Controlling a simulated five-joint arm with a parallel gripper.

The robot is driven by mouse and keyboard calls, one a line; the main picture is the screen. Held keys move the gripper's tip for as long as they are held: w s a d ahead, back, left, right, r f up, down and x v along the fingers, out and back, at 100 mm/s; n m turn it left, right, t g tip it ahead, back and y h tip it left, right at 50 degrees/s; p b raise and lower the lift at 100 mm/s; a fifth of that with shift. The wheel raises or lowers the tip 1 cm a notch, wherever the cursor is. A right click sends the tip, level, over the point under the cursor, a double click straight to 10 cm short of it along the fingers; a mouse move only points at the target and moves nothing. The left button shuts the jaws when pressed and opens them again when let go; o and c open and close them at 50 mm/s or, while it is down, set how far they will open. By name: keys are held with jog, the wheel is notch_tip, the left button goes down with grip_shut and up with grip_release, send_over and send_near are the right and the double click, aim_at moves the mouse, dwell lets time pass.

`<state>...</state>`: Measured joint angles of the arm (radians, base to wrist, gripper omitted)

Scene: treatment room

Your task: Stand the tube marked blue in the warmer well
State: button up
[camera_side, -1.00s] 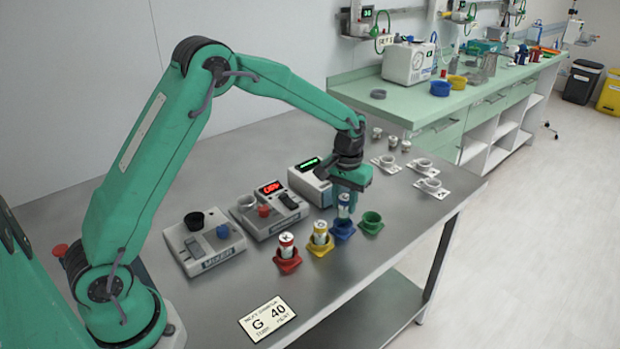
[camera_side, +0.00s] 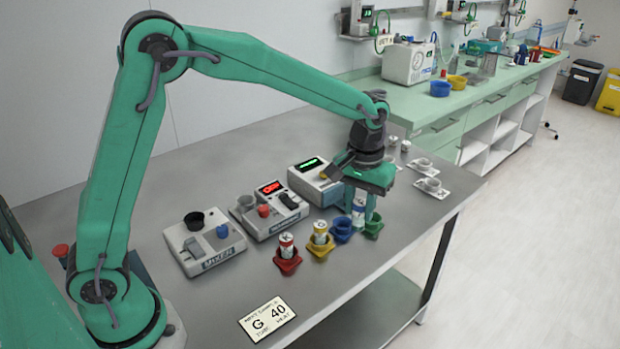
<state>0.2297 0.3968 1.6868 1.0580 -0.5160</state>
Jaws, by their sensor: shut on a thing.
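My gripper (camera_side: 362,207) points down and is shut on the white tube with a blue band (camera_side: 358,213). The tube is upright, above and between the blue holder (camera_side: 341,232) and the green holder (camera_side: 374,227); its exact height is hard to tell. The blue holder looks empty. The middle device with a red display (camera_side: 270,187) has a grey round well (camera_side: 244,204) at its left and seems to be the warmer; its label is too small to read. The well looks empty.
A red holder (camera_side: 287,265) and a yellow holder (camera_side: 320,251) each hold a tube. The mixer (camera_side: 214,255) stands left, and a device with a green display (camera_side: 313,173) stands behind. A card (camera_side: 267,318) lies at the front.

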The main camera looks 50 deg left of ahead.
jog(key=shift+a, duration=0.1)
dwell(0.5)
jog(key=s+a+f+n, duration=0.1)
jog(key=s+a+n, duration=0.1)
jog(key=a, duration=0.8)
jog(key=s+a+f+n, duration=0.1)
jog(key=s+a+n, duration=0.2)
jog(key=a, duration=0.8)
jog(key=s+a+f+n, duration=0.1)
jog(key=s+a+n, duration=0.2)
jog(key=a, duration=0.7)
jog(key=shift+s+a+n, duration=0.25)
jog(key=shift+a+n, duration=0.05)
jog(key=shift+n, duration=0.3)
jog(key=shift+f, duration=0.15)
jog(key=shift+f, duration=2.75)
jog(key=shift+f, duration=0.6)
jog(key=o, duration=0.7)
